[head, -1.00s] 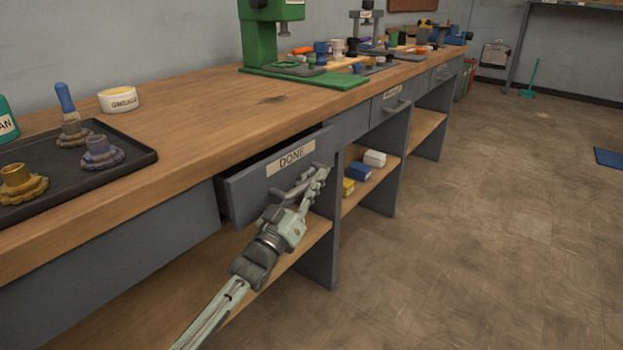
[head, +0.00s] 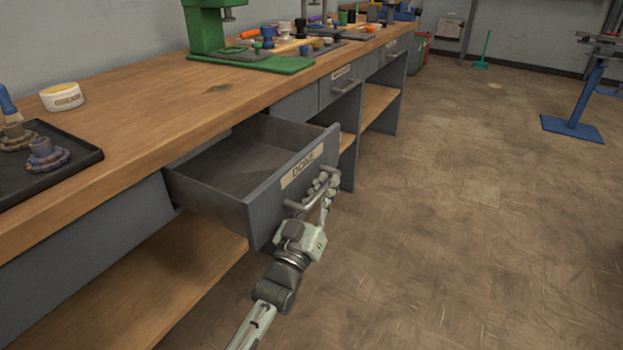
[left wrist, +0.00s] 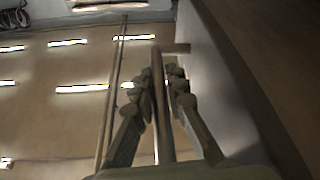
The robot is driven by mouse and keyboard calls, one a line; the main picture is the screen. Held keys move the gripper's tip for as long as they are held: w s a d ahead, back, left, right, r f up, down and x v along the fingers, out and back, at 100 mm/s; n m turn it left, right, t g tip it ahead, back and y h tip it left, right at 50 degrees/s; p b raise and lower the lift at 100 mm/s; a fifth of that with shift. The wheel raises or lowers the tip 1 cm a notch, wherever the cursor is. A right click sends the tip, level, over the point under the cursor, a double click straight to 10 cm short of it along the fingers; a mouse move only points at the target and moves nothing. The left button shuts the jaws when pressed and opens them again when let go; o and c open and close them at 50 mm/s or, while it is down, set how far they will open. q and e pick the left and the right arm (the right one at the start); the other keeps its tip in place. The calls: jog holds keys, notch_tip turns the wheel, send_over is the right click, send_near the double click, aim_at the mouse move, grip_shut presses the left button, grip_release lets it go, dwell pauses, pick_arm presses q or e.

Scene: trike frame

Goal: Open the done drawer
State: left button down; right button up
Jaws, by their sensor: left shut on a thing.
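The done drawer (head: 278,200) is grey with a "DONE" label (head: 302,167) on its front. It stands pulled well out from under the wooden bench, and the part of its inside that shows is empty. My left gripper (head: 318,199) is at the drawer front, shut on the drawer's bar handle (head: 297,206). In the left wrist view the handle (left wrist: 160,110) runs between the two fingers of the left gripper (left wrist: 161,92), beside the drawer front. My right gripper is not in view.
The wooden bench (head: 150,128) carries a black tray (head: 75,166) with gear-like parts, a round labelled tin (head: 62,97) and a green press (head: 208,30). A lower shelf (head: 190,265) runs below.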

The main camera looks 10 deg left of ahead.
pick_arm(q)
jog(key=shift+d, duration=0.2)
jog(key=c, duration=1.5)
grip_release()
jog(key=shift+c, duration=0.2)
jog(key=v, duration=1.2)
jog(key=shift+a, duration=0.1)
